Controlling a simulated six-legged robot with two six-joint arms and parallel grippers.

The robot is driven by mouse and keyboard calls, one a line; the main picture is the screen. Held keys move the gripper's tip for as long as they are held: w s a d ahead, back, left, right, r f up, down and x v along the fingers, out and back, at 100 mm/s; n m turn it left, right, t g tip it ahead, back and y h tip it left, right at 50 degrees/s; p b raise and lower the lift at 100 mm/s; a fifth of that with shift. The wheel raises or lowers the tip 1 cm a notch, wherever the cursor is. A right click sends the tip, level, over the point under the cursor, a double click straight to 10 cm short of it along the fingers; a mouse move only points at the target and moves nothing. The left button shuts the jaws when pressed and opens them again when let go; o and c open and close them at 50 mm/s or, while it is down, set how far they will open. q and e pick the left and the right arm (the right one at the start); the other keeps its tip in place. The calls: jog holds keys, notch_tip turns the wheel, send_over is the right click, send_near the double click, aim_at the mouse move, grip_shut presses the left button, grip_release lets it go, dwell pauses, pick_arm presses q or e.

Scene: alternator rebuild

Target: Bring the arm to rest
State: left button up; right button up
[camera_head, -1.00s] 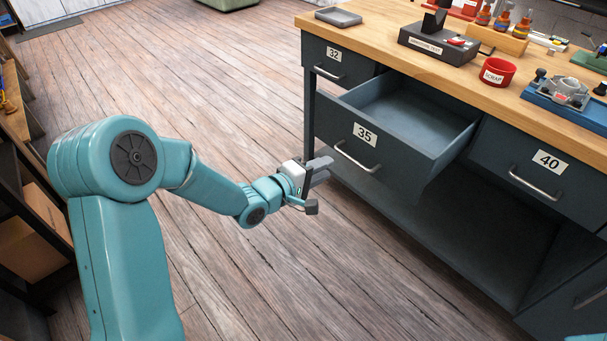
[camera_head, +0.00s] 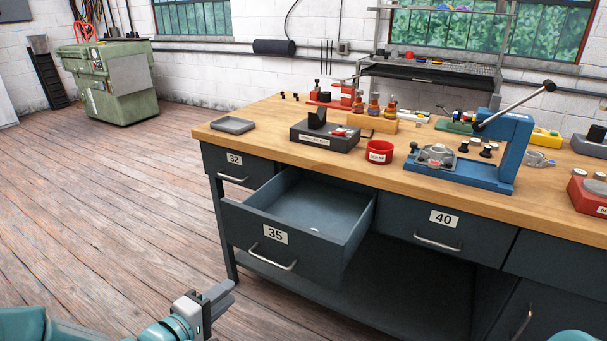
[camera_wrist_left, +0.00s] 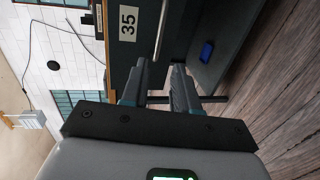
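My left arm (camera_head: 80,336) enters low at the left of the head view. Its gripper (camera_head: 222,293) is in front of and left of drawer 35 (camera_head: 312,251), clear of its handle (camera_head: 272,262). In the left wrist view the two dark fingers (camera_wrist_left: 158,92) stand apart with nothing between them, so the gripper is open. The drawer handle (camera_wrist_left: 160,32) shows beyond the fingertips. Drawer 35 is pulled out, and a small pale thing (camera_head: 315,230) lies inside. My right gripper is not in view.
The workbench (camera_head: 400,178) carries a grey tray (camera_head: 233,125), a red scrap cup (camera_head: 379,152) and a blue press (camera_head: 507,150). Drawers 32 (camera_head: 232,165) and 40 (camera_head: 436,230) are shut. A blue object (camera_wrist_left: 206,51) shows in the left wrist view. Wooden floor at the left is free.

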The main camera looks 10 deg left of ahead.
pick_arm(q)
jog(key=s+d+f+m+g, duration=0.1)
jog(key=s+d+f+g, duration=0.2)
jog(key=d+f, duration=0.5)
jog(key=s+d+f+g, duration=0.4)
jog(key=f, duration=0.7)
jog(key=s+f+m+g+y, duration=0.2)
jog(key=s+f+m+g, duration=0.65)
jog(key=s, duration=0.65)
notch_tip(320, 180, up, 16)
jog(key=m+t+p, duration=0.1)
jog(key=m+p, duration=0.1)
jog(key=p, duration=1.5)
jog(key=shift+d, duration=0.2)
